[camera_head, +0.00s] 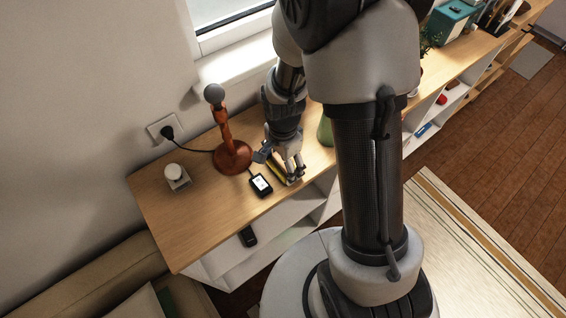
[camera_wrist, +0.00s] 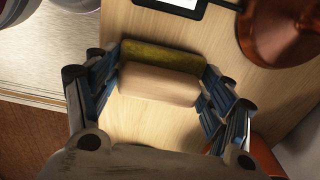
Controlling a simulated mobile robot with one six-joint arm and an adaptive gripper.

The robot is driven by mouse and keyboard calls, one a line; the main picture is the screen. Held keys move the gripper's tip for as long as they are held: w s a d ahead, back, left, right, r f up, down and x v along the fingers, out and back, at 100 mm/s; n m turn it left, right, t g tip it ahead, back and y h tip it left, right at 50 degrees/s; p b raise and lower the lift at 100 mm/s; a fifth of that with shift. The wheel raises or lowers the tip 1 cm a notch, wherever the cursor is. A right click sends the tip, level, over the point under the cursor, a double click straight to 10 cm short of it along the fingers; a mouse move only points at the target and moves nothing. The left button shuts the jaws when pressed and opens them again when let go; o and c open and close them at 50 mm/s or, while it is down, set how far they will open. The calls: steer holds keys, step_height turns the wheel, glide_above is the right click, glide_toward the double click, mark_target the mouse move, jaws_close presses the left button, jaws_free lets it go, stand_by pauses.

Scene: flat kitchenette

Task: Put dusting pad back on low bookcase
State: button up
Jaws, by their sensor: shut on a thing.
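The dusting pad is a beige block with an olive-yellow layer along one side. It lies between the fingers of my gripper in the wrist view (camera_wrist: 158,85), and a yellow strip of the pad (camera_head: 278,168) shows beside the fingers in the head view. My gripper (camera_head: 292,174) is shut on the pad's two ends, pointing down over the low bookcase (camera_head: 208,228). The bookcase has a light wood top and white shelves below. The pad is at or just above the wood top; I cannot tell whether it touches.
A black device with a lit screen (camera_head: 261,185) lies close beside the pad. An orange-brown lamp (camera_head: 232,157) stands behind it. A small white object (camera_head: 176,175) sits farther left. A green vase (camera_head: 325,131) stands to the right. The top's front left is clear.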

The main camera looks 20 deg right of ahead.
steer(key=shift+f, duration=0.1)
steer(key=o, duration=1)
steer(key=shift+o, duration=0.2)
steer(key=s+r+n+t+p, duration=0.1)
steer(key=s+r+n+p, duration=0.15)
steer(key=r, duration=0.95)
steer(key=s+r+n+t+p, duration=0.1)
steer(key=s+r+n+p, duration=0.2)
steer(key=r, duration=0.9)
steer(key=s+r+n+t+b, duration=0.1)
steer(key=s+r+n+t, duration=0.1)
steer(key=s+r+n, duration=0.5)
steer(key=s+n, duration=0.2)
steer(key=shift+s+t, duration=0.3)
